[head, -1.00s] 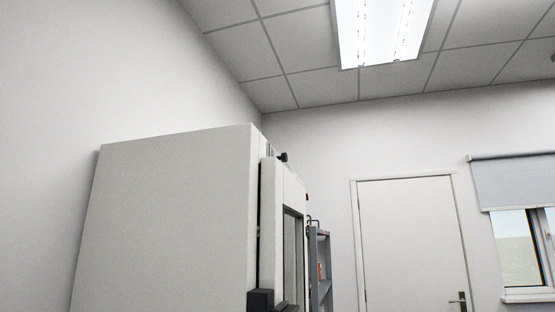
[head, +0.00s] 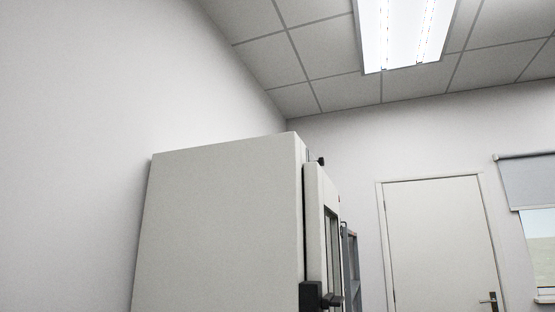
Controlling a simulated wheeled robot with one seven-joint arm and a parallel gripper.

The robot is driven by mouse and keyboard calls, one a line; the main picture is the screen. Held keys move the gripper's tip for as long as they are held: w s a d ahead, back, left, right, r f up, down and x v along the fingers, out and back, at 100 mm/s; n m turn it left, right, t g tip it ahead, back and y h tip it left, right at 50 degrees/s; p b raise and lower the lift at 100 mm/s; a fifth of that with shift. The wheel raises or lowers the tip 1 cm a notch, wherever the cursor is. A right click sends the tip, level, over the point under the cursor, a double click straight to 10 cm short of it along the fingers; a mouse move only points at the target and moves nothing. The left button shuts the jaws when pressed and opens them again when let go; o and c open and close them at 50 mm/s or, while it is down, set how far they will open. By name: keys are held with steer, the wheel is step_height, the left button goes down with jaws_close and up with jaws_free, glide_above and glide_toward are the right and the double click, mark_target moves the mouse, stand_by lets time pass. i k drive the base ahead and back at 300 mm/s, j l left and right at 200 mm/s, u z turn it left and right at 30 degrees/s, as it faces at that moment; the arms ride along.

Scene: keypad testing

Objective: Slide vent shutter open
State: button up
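A tall off-white cabinet-like machine (head: 220,230) stands against the left wall in the head view, seen mostly from its side. Its front door (head: 314,225) faces right, with a dark-framed window (head: 331,250) and a black latch or handle (head: 312,297) low on the near edge. A small black knob (head: 321,161) shows at the top. I cannot make out a vent shutter on the visible faces. My gripper is not in view.
A grey shelf unit (head: 351,265) stands just beyond the machine. A closed white door (head: 440,245) and a window with a roller blind (head: 526,182) are on the far wall. The floor is out of view.

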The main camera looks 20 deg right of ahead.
mark_target(311, 158)
steer(key=l+u, duration=1.2)
steer(key=l, duration=0.2)
